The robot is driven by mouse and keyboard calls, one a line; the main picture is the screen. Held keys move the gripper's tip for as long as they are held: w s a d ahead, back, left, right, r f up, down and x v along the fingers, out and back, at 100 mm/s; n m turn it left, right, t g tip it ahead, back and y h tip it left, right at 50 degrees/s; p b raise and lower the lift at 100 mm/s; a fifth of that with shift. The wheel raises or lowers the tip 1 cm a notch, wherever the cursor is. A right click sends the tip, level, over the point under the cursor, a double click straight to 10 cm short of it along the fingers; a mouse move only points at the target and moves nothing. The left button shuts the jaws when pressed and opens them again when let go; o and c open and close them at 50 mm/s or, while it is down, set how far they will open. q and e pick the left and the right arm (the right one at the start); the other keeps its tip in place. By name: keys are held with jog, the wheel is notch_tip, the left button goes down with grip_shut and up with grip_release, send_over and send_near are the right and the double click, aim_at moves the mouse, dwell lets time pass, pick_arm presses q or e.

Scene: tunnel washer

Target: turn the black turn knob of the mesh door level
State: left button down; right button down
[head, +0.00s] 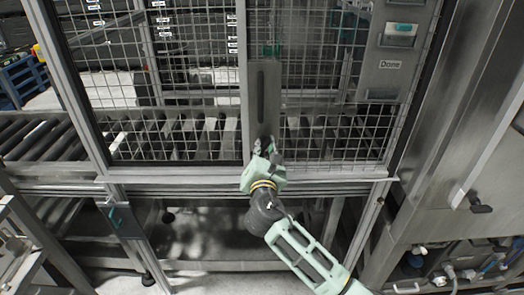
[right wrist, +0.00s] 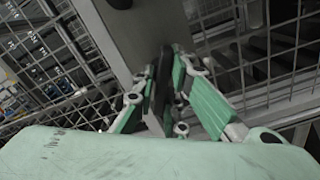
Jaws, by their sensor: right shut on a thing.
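The mesh door (head: 160,80) stands upright in its metal frame in the head view. A grey plate (head: 263,85) runs down its middle post, with a dark upright slot or bar on it. The black turn knob (right wrist: 165,65) shows as a dark shape in the right wrist view, between the fingers and largely hidden by them; its exact angle I cannot tell. My right gripper (head: 267,150) is at the plate's lower end, shut on the knob; its green fingers (right wrist: 165,95) lie on either side of it. My left gripper is not in view.
Rollers (head: 40,138) lie left of and behind the mesh. A steel cabinet (head: 450,130) with a handle stands at the right. A blue crate (head: 22,78) is at the far left.

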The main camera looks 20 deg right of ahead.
jog(key=m+b, duration=0.1)
jog(key=m, duration=0.1)
jog(key=m+b, duration=0.1)
jog(key=m, duration=0.3)
jog(key=shift+d+f+b, duration=0.1)
jog(key=shift+f+b, duration=0.25)
jog(key=shift+b, duration=0.05)
jog(key=m+b, duration=0.2)
jog(key=m, duration=0.4)
jog(key=shift+f, duration=0.1)
jog(key=c, duration=1.9)
grip_release()
jog(key=shift+o, duration=0.3)
jog(key=shift+r, duration=0.25)
